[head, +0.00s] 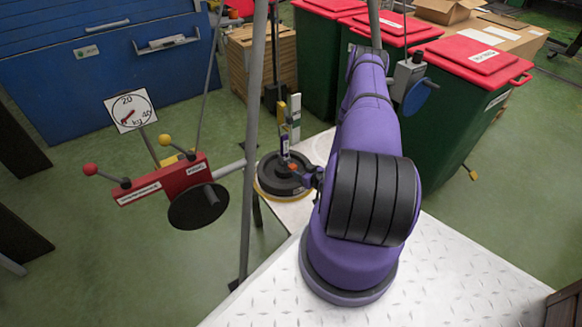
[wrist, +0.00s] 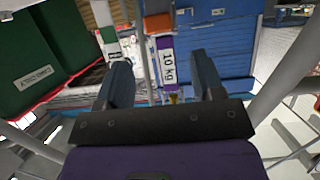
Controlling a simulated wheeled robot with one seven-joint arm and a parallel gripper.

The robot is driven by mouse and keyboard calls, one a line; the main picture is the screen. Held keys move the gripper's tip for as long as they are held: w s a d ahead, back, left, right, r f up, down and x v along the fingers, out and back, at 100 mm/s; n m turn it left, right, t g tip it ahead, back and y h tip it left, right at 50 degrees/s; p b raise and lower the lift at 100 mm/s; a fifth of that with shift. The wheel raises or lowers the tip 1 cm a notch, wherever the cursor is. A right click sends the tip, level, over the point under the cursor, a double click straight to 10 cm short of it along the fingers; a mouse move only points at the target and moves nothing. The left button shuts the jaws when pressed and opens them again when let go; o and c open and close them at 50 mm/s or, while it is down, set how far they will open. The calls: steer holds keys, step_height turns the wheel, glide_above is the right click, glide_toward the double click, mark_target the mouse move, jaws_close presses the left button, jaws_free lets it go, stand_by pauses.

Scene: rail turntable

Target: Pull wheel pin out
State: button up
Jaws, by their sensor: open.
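A black round wheel-like disc (head: 275,190) with a yellowish lower rim lies left of my arm in the head view. A slim upright piece (head: 284,146) with a pale label stands at its middle. My gripper (head: 300,175) is close to the disc's right side, partly hidden by my arm. In the wrist view my gripper (wrist: 162,82) is open, with two dark blue fingers spread apart. A post labelled "10 kg" (wrist: 168,65) with an orange part shows between the fingers; I cannot tell contact. I cannot clearly make out a wheel pin.
A red lever panel (head: 160,182) and a dial (head: 130,110) stand to the left. A grey pole (head: 254,120) rises near the disc. Green bins with red lids (head: 470,60) stand at the right and a blue cabinet (head: 110,55) behind. Green floor is open at left.

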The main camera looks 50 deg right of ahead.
mark_target(293, 166)
steer(key=x, duration=0.8)
steer(key=shift+w+d+f, duration=0.15)
steer(key=shift+w, duration=0.15)
jaws_close()
steer(key=s, duration=0.3)
steer(key=s+a, duration=0.1)
steer(key=s, duration=0.2)
steer(key=shift+a, duration=0.2)
jaws_free()
